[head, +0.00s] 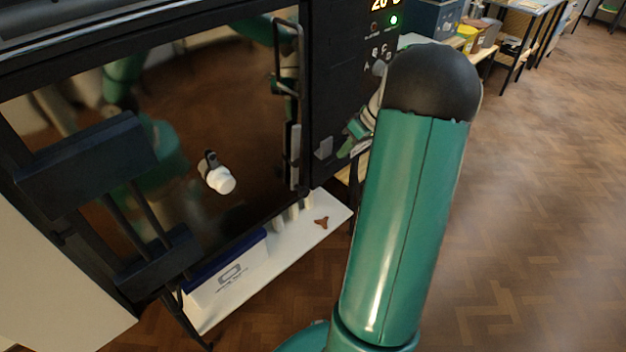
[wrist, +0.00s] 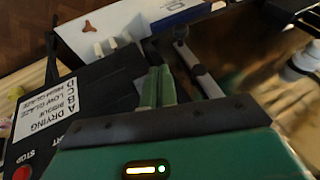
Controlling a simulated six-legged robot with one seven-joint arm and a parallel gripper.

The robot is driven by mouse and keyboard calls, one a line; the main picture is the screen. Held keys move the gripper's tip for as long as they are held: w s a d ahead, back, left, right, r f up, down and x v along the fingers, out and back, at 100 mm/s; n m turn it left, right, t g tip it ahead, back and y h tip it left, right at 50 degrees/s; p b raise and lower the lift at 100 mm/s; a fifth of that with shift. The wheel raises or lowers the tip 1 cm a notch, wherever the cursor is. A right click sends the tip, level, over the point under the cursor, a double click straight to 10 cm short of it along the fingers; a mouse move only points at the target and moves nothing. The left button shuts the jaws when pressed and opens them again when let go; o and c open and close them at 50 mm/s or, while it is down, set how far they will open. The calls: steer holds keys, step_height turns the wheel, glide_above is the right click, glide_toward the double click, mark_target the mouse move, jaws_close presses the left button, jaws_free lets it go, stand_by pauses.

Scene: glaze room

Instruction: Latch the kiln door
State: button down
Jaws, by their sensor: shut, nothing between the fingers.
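The kiln door (head: 150,120) is a dark, mirror-like panel on the left of the head view. Its right edge lies against the dark frame; I cannot tell whether it is fully closed. A bar handle (head: 288,60) and a grey latch-like bar (head: 293,155) run along that edge. A small grey catch (head: 323,148) sits on the frame beside them. My gripper (head: 352,146) is just right of this catch, partly behind my arm. In the wrist view my green fingers (wrist: 157,85) are together and empty, beside a grey bar (wrist: 198,68). Contact cannot be told.
A white plug (head: 220,180) sticks out of the door. The control panel (head: 352,50) has a lit display; the wrist view shows its red stop button (wrist: 22,173). A white shelf (head: 250,275) below holds a box and a small brown stilt (head: 321,222). Open floor lies right.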

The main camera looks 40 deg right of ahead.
steer(key=s+a+x, duration=0.1)
steer(key=a+x, duration=0.1)
steer(key=x, duration=1)
steer(key=shift+a, duration=0.45)
steer(key=shift+w, duration=0.15)
steer(key=shift+a, duration=0.15)
